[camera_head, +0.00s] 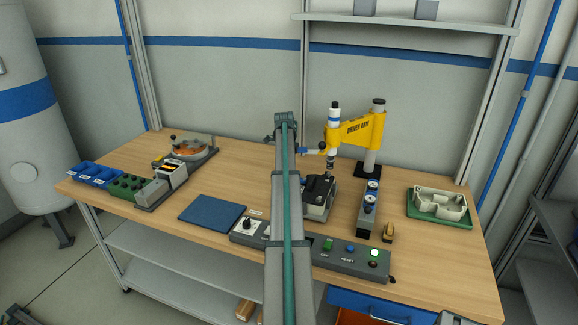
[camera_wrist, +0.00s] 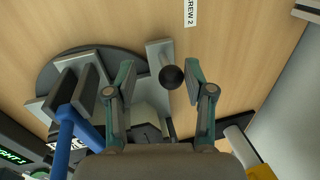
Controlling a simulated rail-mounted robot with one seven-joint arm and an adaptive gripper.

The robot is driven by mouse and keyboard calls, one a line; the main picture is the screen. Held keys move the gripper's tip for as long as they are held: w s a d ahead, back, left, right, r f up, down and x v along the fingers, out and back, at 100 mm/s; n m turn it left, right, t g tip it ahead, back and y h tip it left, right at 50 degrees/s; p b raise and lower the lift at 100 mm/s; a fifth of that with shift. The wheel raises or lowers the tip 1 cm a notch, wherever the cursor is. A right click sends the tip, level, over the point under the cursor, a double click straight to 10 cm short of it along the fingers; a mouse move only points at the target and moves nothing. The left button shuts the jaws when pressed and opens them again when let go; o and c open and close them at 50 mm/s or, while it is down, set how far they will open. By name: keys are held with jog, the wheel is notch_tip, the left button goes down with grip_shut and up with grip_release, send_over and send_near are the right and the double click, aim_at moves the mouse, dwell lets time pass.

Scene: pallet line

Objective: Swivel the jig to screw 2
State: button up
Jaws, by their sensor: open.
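In the wrist view the jig (camera_wrist: 150,100) sits on a round dark base (camera_wrist: 48,78) on the wooden bench, partly hidden by my gripper. A grey arm of the jig carries a black ball knob (camera_wrist: 171,77). My gripper (camera_wrist: 160,72) is open, with one finger on each side of the knob, nearer the right one; I cannot tell whether either touches it. A white "SCREW 2" label (camera_wrist: 190,12) lies on the bench beyond the knob. In the head view my arm hides the gripper and much of the area around it.
The yellow driver arm (camera_head: 358,130) stands on a post at the back. A button panel (camera_head: 350,259) lies at the front, a blue mat (camera_head: 212,212) left of my arm, a green tray (camera_head: 440,218) with a pale part at right. Bench around the label is clear.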

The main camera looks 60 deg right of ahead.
notch_tip(320, 180, up, 12)
jog(key=a, duration=0.2)
jog(key=shift+a, duration=0.2)
jog(key=shift+f, duration=0.15)
dwell(0.3)
